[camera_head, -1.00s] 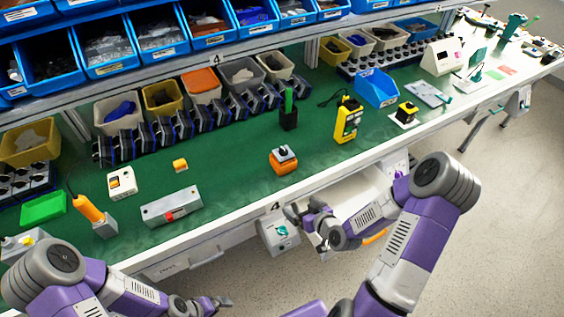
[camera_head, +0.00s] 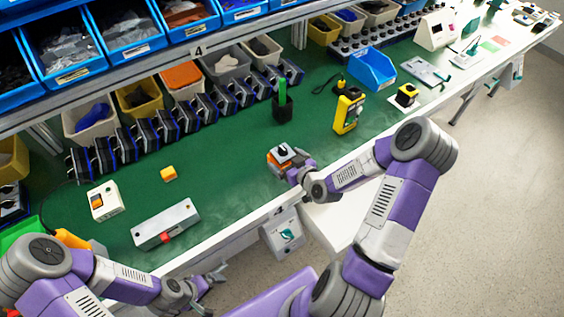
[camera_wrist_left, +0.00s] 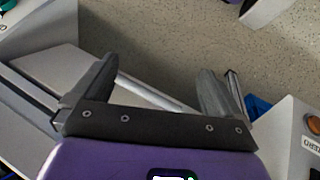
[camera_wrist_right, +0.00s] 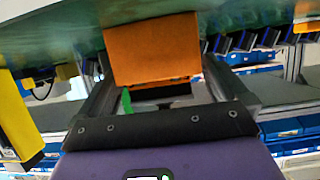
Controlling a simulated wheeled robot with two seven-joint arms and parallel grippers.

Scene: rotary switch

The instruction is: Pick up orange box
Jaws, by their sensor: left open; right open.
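The orange box (camera_head: 274,158) with a grey and black rotary switch on top sits on the green table mat near its front edge. My right gripper (camera_head: 292,167) is at the box's right side in the head view and partly hides it. In the right wrist view the orange box (camera_wrist_right: 153,50) lies between the open fingers of my right gripper (camera_wrist_right: 160,85), toward their tips. I cannot tell whether the fingers touch it. My left gripper (camera_head: 212,285) is open and empty in front of the table, also in the left wrist view (camera_wrist_left: 155,80).
A yellow device (camera_head: 347,112) stands right of the box, and a dark holder with a green handle (camera_head: 282,105) behind it.

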